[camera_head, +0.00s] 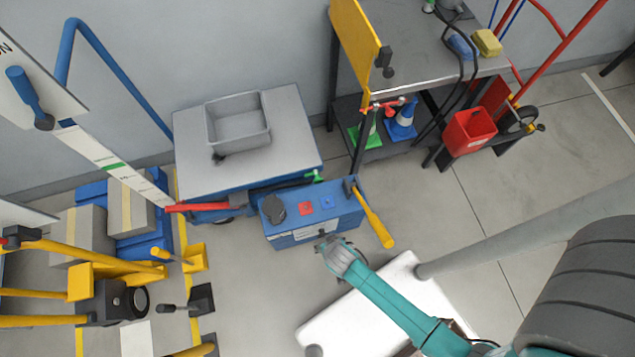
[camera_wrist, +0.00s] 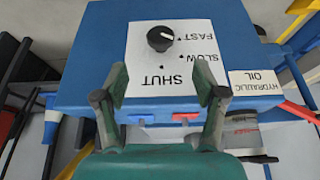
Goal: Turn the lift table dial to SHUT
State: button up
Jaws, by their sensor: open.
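The dial (camera_wrist: 160,39) is a round black knob on a white plate (camera_wrist: 140,80) marked FAST, SLOW and SHUT. Its white pointer mark faces right, toward the dot by FAST and away from the SHUT dot. The plate is on a blue power box (camera_wrist: 95,50), which also shows in the head view (camera_head: 340,222) beside the lift table (camera_head: 190,150). My gripper (camera_wrist: 160,82) is open and empty, with its fingers spread either side of the plate's lower part, short of the dial. In the head view my gripper (camera_head: 326,242) is at the box's front, and the dial cannot be made out.
A yellow-handled lever (camera_head: 374,217) sticks out at the box's right end. A black cap (camera_head: 275,205) is on its top. A grey bin (camera_head: 238,122) sits on the lift table. A workbench (camera_head: 425,75) stands at upper right. Yellow rails (camera_head: 90,255) are at left. Floor right of the box is clear.

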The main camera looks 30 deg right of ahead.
aim_at(322, 234)
jog(key=x, duration=1.1)
jog(key=shift+w+f, duration=0.1)
jog(key=shift+w, duration=0.2)
jog(key=c, duration=1.1)
